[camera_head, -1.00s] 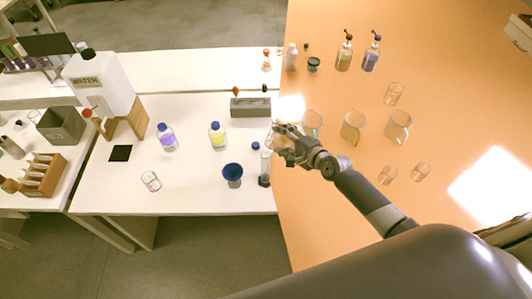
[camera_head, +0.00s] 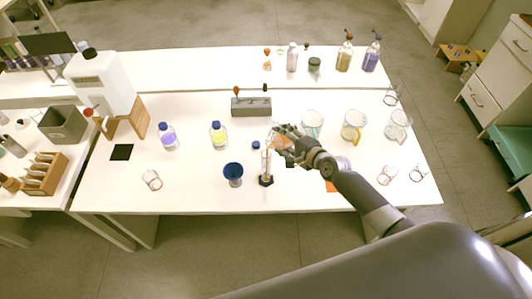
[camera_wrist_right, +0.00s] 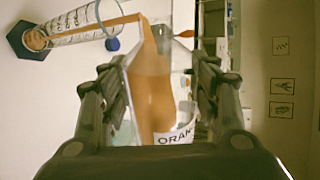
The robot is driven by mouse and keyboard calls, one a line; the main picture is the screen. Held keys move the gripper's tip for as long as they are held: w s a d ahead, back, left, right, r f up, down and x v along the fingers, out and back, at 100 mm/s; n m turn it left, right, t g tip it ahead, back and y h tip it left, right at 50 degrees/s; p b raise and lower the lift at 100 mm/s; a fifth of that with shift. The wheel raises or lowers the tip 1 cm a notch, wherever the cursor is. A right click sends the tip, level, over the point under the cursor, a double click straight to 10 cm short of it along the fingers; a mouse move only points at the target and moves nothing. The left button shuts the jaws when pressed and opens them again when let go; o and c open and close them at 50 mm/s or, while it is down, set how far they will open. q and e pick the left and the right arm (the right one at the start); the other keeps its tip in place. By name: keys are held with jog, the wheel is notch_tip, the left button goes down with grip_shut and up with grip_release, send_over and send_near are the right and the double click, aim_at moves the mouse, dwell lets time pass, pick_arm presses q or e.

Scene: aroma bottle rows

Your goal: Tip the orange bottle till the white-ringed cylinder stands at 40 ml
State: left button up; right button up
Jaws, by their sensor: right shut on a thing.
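My right gripper (camera_head: 284,142) is shut on the orange bottle (camera_head: 277,143), which is tilted to the left over the cylinder. In the right wrist view the gripper (camera_wrist_right: 160,90) has the clear bottle (camera_wrist_right: 152,85) between its fingers, with orange liquid inside and a partly hidden label. An orange stream runs from its mouth into the graduated cylinder (camera_wrist_right: 75,22). Orange liquid shows near the cylinder's dark hexagonal base; I cannot read its level. In the head view the cylinder (camera_head: 266,164) stands upright below the bottle's mouth. My left gripper is not in view.
A blue funnel-shaped cup (camera_head: 233,172) stands just left of the cylinder. A blue cap (camera_head: 256,145) lies close by. Several glass beakers, such as one (camera_head: 354,125), stand right of the gripper. The table's front edge is close.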

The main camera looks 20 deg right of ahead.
jog(key=shift+n, duration=0.3)
dwell(1.7)
jog(key=shift+f, duration=0.1)
jog(key=shift+f+b, duration=0.2)
jog(key=shift+b, duration=0.1)
jog(key=b, duration=0.1)
jog(key=m+y+b, duration=0.1)
jog(key=b, duration=0.1)
jog(key=shift+w+d+f+m, duration=0.1)
jog(key=shift+d+f+m, duration=0.1)
jog(key=shift+d+m, duration=0.1)
jog(key=shift+r+b, duration=0.15)
jog(key=shift+b, duration=0.15)
jog(key=shift+a, duration=0.1)
